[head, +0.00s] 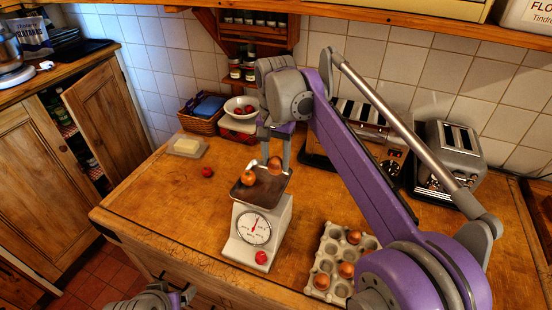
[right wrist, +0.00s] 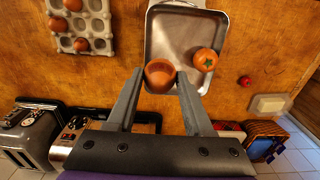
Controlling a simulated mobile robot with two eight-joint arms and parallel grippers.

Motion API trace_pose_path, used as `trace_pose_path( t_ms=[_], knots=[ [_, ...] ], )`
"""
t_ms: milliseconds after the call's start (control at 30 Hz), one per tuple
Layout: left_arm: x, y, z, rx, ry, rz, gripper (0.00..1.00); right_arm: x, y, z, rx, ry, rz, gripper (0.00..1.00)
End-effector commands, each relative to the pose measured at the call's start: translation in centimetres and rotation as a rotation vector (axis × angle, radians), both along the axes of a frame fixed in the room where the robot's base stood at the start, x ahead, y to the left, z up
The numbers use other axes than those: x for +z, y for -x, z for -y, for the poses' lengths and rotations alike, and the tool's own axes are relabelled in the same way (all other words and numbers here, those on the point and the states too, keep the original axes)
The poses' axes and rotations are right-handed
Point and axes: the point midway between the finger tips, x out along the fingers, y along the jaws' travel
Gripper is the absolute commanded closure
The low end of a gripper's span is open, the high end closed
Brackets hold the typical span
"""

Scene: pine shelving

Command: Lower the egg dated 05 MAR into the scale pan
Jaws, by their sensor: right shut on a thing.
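The scale (head: 254,228) stands on the wooden counter with its dial facing me. Its metal pan (head: 268,194) also shows in the right wrist view (right wrist: 178,35). My right gripper (head: 275,169) is shut on a brown egg (right wrist: 159,73), at the pan's far edge. I cannot tell whether the egg touches the pan. No date is readable on it. My left gripper (head: 180,298) is partly in view at the bottom edge; its jaws are unclear.
A grey egg tray (head: 327,250) with several brown eggs is right of the scale. A toaster (head: 452,155), a white bowl (head: 241,107) and a wicker basket (head: 199,122) stand at the back. A butter dish (head: 187,147) and a small red tomato (head: 207,172) are to the left.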

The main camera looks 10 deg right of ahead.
Motion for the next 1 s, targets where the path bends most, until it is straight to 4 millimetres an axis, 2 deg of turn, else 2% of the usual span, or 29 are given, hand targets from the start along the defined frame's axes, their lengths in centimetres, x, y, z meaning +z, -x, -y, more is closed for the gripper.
trace_pose_path(
  t_ms=[267, 667, 1000],
  knots=[
    [-0.1, 0.0, 0.0, 0.0, 0.0, -0.001, 0.13, -0.1, 0.0, 0.0, 0.0, 0.0, 0.0, 0.67],
    [-1.0, 0.7, 0.0, 0.0, 0.0, -0.013, 0.13, -1.8, 0.1, 0.0, 0.0, 0.0, -0.001, 0.67],
    [-0.9, 0.6, 0.0, 0.0, 0.0, -0.012, 0.13, -1.8, 0.0, 0.0, 0.0, 0.0, 0.0, 0.67]
  ],
)
